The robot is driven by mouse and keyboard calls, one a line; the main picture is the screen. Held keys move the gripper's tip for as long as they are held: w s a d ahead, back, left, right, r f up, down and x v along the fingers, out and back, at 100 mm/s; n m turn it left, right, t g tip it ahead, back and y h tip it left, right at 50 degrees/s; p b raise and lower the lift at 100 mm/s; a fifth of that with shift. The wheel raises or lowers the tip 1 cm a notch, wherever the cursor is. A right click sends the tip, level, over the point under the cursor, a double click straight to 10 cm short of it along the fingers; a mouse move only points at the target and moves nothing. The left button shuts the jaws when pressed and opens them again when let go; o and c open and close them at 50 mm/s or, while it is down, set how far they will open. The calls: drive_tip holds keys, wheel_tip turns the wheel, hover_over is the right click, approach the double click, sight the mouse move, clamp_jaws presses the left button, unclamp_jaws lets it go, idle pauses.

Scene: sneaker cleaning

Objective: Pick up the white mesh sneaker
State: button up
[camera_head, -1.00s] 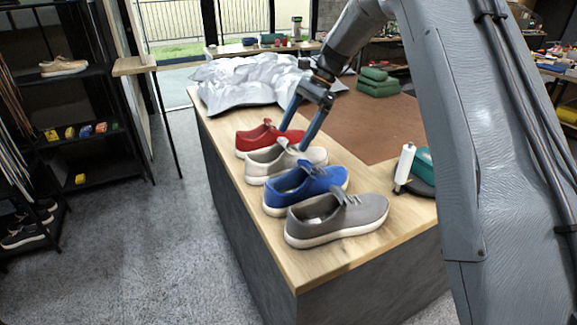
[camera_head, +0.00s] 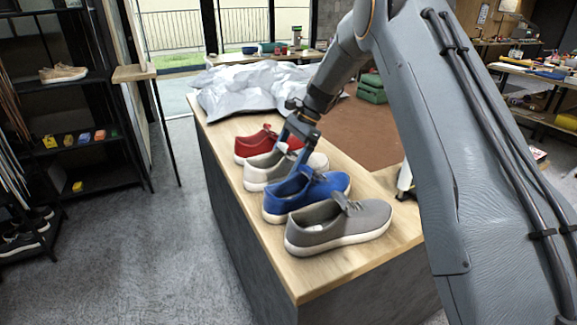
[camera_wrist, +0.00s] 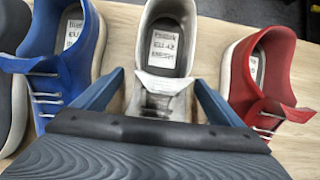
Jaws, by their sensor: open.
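The white mesh sneaker (camera_head: 262,172) stands on the wooden bench top between the red sneaker (camera_head: 258,146) and the blue sneaker (camera_head: 300,193). In the wrist view the white sneaker (camera_wrist: 166,50) is in the middle, its tongue and laces between my two fingers. My gripper (camera_head: 288,145) is open over it, with one finger on each side; it also shows in the wrist view (camera_wrist: 158,82). The fingers hide part of the shoe in the head view. I cannot tell whether they touch it.
The grey sneaker (camera_head: 340,224) stands nearest, in front of the blue one. The red and blue shoes lie close beside my fingers. A crumpled silvery sheet (camera_head: 245,88) covers the bench's far end. A brown mat (camera_head: 360,132) lies to the right.

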drive_tip(key=shift+x, duration=0.8)
drive_tip(key=shift+c, duration=0.3)
drive_tip(key=c, duration=1.3)
